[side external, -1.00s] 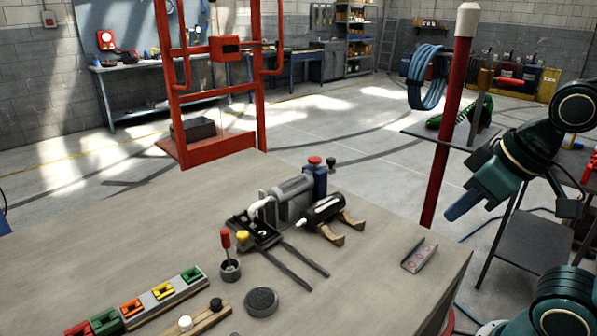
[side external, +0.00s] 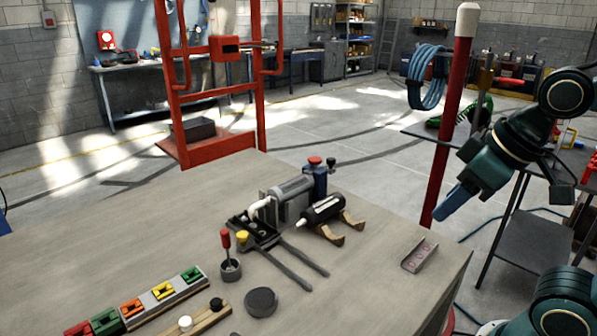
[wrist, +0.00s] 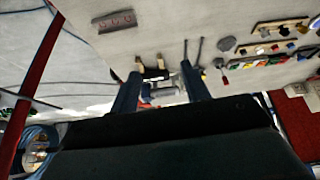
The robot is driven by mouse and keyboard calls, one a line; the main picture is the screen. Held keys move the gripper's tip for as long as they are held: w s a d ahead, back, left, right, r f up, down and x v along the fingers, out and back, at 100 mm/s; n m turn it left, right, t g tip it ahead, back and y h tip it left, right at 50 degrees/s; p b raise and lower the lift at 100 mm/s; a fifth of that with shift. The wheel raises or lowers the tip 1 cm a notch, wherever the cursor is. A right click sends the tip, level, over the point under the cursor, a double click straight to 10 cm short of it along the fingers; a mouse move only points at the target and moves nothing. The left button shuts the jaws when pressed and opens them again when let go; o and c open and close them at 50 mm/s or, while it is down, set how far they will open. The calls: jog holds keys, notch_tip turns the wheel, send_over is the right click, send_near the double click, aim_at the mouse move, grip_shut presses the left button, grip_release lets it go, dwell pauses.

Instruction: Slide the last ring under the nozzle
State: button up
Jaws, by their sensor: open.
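My gripper (side external: 452,205) hangs in the air beyond the right edge of the table, with blue fingers. In the wrist view its two fingers stand apart with nothing held between them (wrist: 161,72). A white bent nozzle (side external: 259,207) comes off a grey cylinder machine (side external: 292,198) and points down over a black tray (side external: 247,230). A small grey holder (side external: 419,257) lies near the table's right edge and also shows in the wrist view (wrist: 115,21). It bears several small reddish round marks or rings; I cannot tell which. Whatever lies under the nozzle is too small to tell.
A black cartridge (side external: 322,209) rests on wooden cradles beside the machine. Two dark rails run from the black tray. A dark disc (side external: 261,302), a red-handled tool in a cup (side external: 230,269) and coloured blocks (side external: 162,291) lie left. A red post (side external: 447,130) stands close to my gripper.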

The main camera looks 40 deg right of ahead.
jog(key=w+a+r+n+g, duration=0.15)
jog(key=w+r+n, duration=0.35)
jog(key=w, duration=0.5)
jog(key=n+g, duration=0.4)
jog(key=n, duration=0.8)
send_over(242, 233)
notch_tip(242, 233, down, 8)
jog(key=shift+f, duration=0.2)
jog(key=shift+f, duration=0.1)
notch_tip(242, 233, down, 14)
jog(key=shift+r, duration=0.2)
